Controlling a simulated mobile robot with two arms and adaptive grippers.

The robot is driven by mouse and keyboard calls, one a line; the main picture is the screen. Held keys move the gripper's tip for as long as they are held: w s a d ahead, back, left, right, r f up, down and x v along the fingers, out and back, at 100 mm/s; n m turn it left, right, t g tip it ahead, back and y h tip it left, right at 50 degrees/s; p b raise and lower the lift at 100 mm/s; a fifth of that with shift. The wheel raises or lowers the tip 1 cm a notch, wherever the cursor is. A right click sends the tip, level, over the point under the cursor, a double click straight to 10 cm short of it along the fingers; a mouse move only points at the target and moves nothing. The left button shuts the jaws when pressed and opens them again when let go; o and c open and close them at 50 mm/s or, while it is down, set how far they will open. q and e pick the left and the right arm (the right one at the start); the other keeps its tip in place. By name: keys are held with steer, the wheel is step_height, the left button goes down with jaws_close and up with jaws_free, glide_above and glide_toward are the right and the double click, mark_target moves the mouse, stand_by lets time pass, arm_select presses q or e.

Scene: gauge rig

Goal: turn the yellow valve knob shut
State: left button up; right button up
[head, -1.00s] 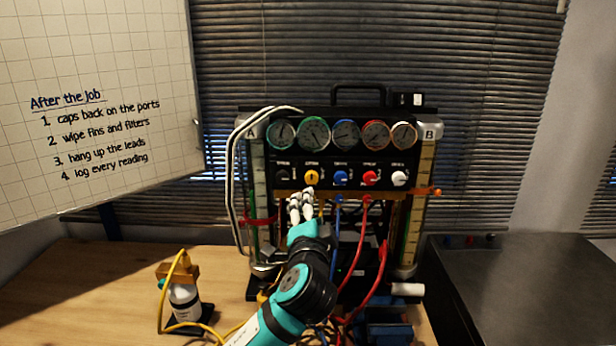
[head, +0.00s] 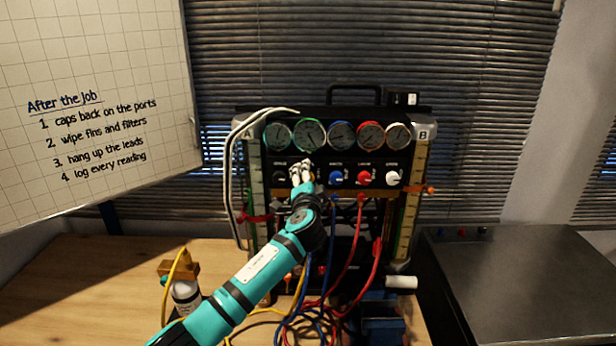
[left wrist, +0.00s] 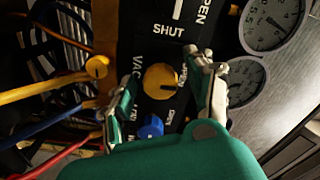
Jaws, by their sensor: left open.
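The yellow valve knob (left wrist: 160,82) is a round knob on the black panel. In the left wrist view it shows between the two fingers of my left gripper (left wrist: 165,56), which is open. One finger is on each side of the knob, and I cannot tell whether either touches it. In the head view my left gripper (head: 302,172) is in front of the knob row and hides the yellow knob. "OPEN" and "SHUT" lettering shows on the panel in the wrist view. My right gripper is not in view.
A blue knob (left wrist: 151,127) sits close beside the yellow one. Red (head: 364,178) and white (head: 393,178) knobs are to the right. Gauges line the panel above. Yellow, blue and red hoses hang below. A bottle (head: 186,297) stands at left on the wooden table (head: 90,290).

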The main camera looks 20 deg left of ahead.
arm_select(q)
jaws_close()
stand_by(0.4)
steer(key=shift+m, duration=0.4)
steer(key=m+p, duration=0.2)
steer(key=m, duration=0.2)
steer(key=shift+m, duration=0.4)
steer(key=m+p, duration=0.2)
steer(key=m, duration=0.3)
steer(key=shift+p, duration=0.4)
steer(key=m, duration=0.3)
steer(key=shift+p, duration=0.35)
steer(key=shift+f+m, duration=0.15)
steer(key=shift+m, duration=1.95)
